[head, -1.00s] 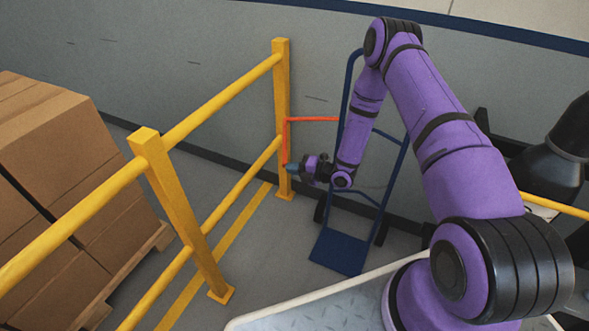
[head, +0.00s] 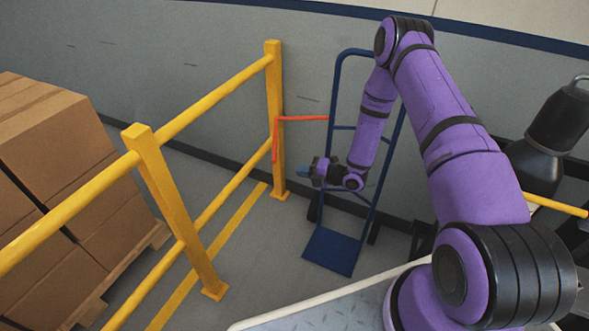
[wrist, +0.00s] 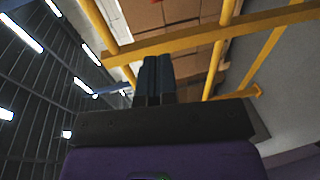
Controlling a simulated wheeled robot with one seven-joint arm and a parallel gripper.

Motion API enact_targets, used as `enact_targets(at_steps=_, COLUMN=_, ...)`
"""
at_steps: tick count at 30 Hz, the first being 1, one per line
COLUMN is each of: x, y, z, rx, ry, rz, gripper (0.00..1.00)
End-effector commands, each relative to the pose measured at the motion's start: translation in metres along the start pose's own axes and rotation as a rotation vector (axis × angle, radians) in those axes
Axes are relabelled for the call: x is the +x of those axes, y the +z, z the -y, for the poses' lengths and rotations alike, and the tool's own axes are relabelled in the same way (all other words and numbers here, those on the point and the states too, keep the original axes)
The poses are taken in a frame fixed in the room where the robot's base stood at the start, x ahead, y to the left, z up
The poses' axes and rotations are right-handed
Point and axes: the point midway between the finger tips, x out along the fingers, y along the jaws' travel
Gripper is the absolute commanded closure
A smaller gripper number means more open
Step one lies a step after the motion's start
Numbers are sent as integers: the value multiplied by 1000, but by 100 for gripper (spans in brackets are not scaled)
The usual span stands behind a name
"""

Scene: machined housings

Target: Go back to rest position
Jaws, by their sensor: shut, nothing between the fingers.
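My gripper (head: 303,171) is at the end of the purple arm in the head view, held in the air in front of the blue hand truck and pointing left toward the yellow railing. In the wrist view its two dark fingers (wrist: 153,75) lie side by side, shut with nothing between them. The arm is bent, with its elbow high and its forearm hanging down.
A yellow railing (head: 165,190) stands left of my gripper, with stacked cardboard boxes (head: 40,150) on a pallet (head: 125,275) behind it. A blue hand truck (head: 333,250) leans by the grey wall (head: 215,85). Open floor (head: 255,260) lies between railing and hand truck.

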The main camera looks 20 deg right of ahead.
Motion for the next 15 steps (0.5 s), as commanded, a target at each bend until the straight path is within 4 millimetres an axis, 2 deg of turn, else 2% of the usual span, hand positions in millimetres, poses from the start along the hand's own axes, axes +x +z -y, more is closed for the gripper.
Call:
enact_targets(at_steps=3, x=-20, y=-4, z=0, rx=1, ry=-1, rz=3, gripper=100)
enact_targets(at_steps=7, x=-38, y=-8, z=0, rx=1, ry=0, rz=1, gripper=100)
enact_targets(at_steps=15, x=-52, y=-11, z=0, rx=-1, ry=0, rz=0, gripper=100)
